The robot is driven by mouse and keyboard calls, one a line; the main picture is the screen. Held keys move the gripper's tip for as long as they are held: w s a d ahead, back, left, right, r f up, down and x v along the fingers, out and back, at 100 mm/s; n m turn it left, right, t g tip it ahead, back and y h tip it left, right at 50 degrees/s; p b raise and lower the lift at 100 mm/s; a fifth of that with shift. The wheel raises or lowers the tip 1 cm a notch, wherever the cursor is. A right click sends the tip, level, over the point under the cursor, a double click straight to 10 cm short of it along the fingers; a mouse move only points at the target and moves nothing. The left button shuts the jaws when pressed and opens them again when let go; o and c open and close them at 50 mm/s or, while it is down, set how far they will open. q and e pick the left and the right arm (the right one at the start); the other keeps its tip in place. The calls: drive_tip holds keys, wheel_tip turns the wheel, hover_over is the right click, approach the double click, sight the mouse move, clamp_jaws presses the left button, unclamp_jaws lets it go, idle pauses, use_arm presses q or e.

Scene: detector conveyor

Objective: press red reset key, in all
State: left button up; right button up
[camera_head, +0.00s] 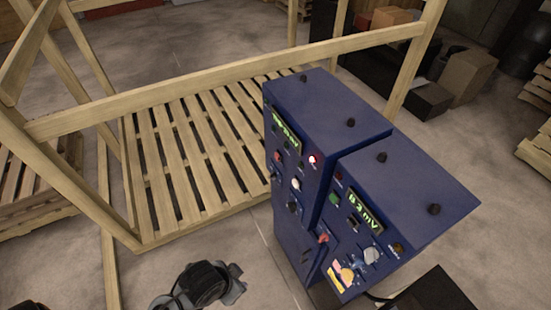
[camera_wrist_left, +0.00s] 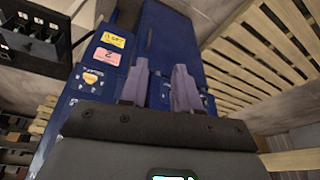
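Two blue control cabinets stand side by side in the head view, a left one (camera_head: 325,105) and a right one (camera_head: 405,190). The labels are too small to read, so I cannot tell which is the reset key. My left gripper (camera_wrist_left: 158,82) shows its two fingers apart and empty, with blue cabinet surface behind them. My right gripper is not in view.
A wooden frame (camera_head: 230,75) with a slatted base (camera_head: 180,165) stands behind and left of the cabinets. Cardboard boxes (camera_head: 466,75) are at the back right. A black box (camera_head: 430,292) is at the lower right.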

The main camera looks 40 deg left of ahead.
use_arm(q)
clamp_jaws()
idle(1.4)
